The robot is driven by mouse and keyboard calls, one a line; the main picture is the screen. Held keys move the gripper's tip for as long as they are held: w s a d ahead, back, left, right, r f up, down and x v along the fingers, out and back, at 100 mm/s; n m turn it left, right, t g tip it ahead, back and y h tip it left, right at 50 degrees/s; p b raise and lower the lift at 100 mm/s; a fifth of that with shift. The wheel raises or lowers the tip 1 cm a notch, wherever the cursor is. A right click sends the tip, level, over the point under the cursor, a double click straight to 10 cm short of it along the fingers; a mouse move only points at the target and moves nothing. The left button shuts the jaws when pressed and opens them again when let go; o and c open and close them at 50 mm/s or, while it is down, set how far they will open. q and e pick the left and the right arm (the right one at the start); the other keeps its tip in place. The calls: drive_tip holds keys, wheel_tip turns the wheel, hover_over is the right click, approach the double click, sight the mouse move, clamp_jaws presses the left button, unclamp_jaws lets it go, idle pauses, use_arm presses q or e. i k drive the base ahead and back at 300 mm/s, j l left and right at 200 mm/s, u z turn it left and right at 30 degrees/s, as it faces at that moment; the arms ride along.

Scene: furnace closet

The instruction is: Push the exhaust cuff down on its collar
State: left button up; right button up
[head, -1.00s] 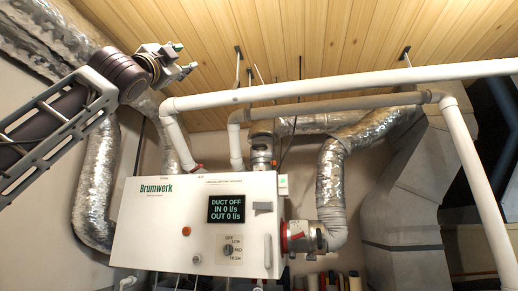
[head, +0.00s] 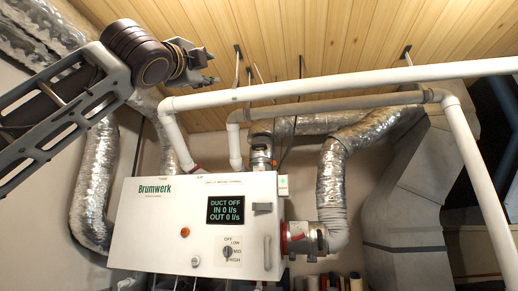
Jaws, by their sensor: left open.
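A white Brumwerk unit (head: 150,230) hangs on the wall. A metal cuff (head: 261,153) stands on its top, with foil duct leading off it. A second metal cuff (head: 312,239) with a red ring (head: 285,238) sits on its right side, joined to an upright foil duct (head: 331,190). I cannot tell from labels which cuff is the exhaust one, or how far either is seated. My left gripper (head: 211,68) is open and empty, high at the upper left near the ceiling, well apart from both cuffs. My right gripper is not in view.
A long white pipe (head: 330,88) crosses in front of the ducts, below and right of my left gripper. A greyish pipe (head: 340,104) runs behind it. A foil duct (head: 95,180) hangs at left. The unit's display (head: 226,210) reads DUCT OFF, IN 0, OUT 0.

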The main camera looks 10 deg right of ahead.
sight(261, 151)
drive_tip(key=i+l, duration=0.3)
drive_tip(key=i, duration=0.15)
drive_tip(key=i+l, duration=0.25)
drive_tip(key=i, duration=0.2)
drive_tip(key=i+l, duration=0.3)
drive_tip(key=i, duration=0.15)
drive_tip(key=i+l, duration=0.25)
drive_tip(key=i, duration=0.2)
